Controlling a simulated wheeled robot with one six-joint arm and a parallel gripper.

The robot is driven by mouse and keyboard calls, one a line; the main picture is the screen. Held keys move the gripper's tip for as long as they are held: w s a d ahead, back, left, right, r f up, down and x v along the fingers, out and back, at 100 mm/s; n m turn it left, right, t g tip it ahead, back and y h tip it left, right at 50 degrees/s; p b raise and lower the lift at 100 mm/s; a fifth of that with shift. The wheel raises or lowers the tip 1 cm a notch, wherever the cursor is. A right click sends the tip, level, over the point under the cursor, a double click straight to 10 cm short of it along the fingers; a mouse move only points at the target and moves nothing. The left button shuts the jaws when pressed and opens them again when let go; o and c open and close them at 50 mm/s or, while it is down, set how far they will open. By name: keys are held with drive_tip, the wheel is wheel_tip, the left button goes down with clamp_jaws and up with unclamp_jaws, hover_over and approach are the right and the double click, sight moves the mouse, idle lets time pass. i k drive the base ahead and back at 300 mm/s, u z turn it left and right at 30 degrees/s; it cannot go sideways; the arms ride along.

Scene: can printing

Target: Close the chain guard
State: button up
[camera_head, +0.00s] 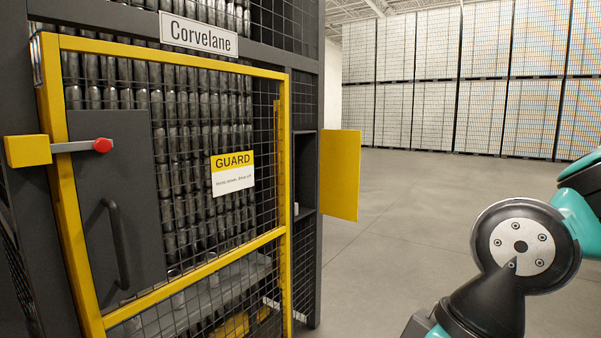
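The chain guard (180,260) is a yellow-framed mesh door on the front of a dark machine in the camera_head view. It carries a dark panel (108,215) with a black bar handle (117,243) on its left part, and a GUARD sign (232,173). A latch (68,147), with a yellow block and a grey lever ending in a red knob, lies across the guard's left frame. I cannot tell whether the guard sits fully flush. My gripper is out of view; only part of my arm shows at the lower right.
Rows of cans on chains (185,130) hang behind the mesh. A Corvelane nameplate (198,34) is above the guard. A yellow flap (339,175) stands open from a side compartment, jutting right. Open grey floor (400,220) lies to the right, with tall can stacks (480,80) behind.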

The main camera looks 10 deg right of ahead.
sight(340, 155)
drive_tip(key=z, duration=0.8)
drive_tip(key=i, duration=3.65)
drive_tip(key=u, duration=0.65)
